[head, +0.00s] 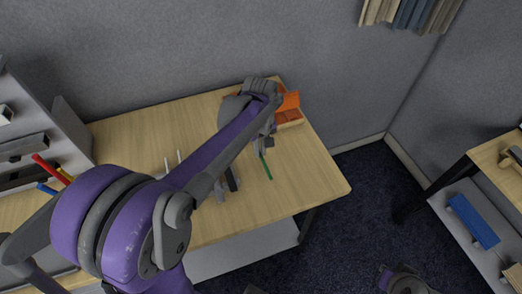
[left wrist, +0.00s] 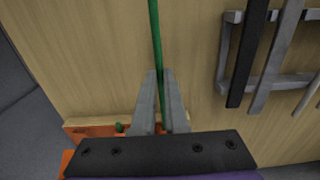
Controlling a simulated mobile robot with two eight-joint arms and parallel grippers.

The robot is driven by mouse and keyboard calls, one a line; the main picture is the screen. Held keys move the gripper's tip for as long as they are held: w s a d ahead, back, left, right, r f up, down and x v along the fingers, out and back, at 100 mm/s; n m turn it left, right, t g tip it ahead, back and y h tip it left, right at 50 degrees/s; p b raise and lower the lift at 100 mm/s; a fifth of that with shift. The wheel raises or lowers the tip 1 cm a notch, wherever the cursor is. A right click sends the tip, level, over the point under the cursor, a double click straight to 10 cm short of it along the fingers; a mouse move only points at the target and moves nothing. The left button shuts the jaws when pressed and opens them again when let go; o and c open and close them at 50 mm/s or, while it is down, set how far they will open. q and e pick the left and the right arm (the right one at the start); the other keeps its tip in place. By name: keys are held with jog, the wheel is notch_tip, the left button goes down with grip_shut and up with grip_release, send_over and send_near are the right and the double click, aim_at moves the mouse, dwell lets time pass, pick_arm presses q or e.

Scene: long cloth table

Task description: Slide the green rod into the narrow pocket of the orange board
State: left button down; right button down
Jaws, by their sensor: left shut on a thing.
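The green rod (head: 266,168) is thin and straight. My left gripper (head: 264,151) is shut on it, near the back right of the table. In the left wrist view the rod (left wrist: 154,30) runs from the top edge down between the fingers of my left gripper (left wrist: 160,75). The rod's other end is hidden behind the gripper mount. The orange board (head: 290,101) lies just behind the gripper. In the left wrist view the board (left wrist: 75,156) shows at the lower left, partly covered by the mount, with a small green piece (left wrist: 119,127) in it. I cannot make out the narrow pocket.
A grey rack with dark and grey bars (left wrist: 250,50) stands beside the rod in the left wrist view. A grey shelf unit (head: 70,130) and red and yellow rods (head: 45,165) are at the left. The table's right front (head: 310,185) is clear.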

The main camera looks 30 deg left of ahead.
pick_arm(q)
jog(key=shift+w+a, duration=1.5)
jog(key=shift+a, duration=0.3)
jog(key=shift+w+a, duration=1.5)
jog(key=shift+a, duration=0.25)
jog(key=shift+s+d, duration=0.15)
jog(key=shift+s+d, duration=1.65)
jog(key=shift+d, duration=0.3)
jog(key=shift+s+d, duration=1.65)
jog(key=shift+d, duration=0.3)
dwell(0.4)
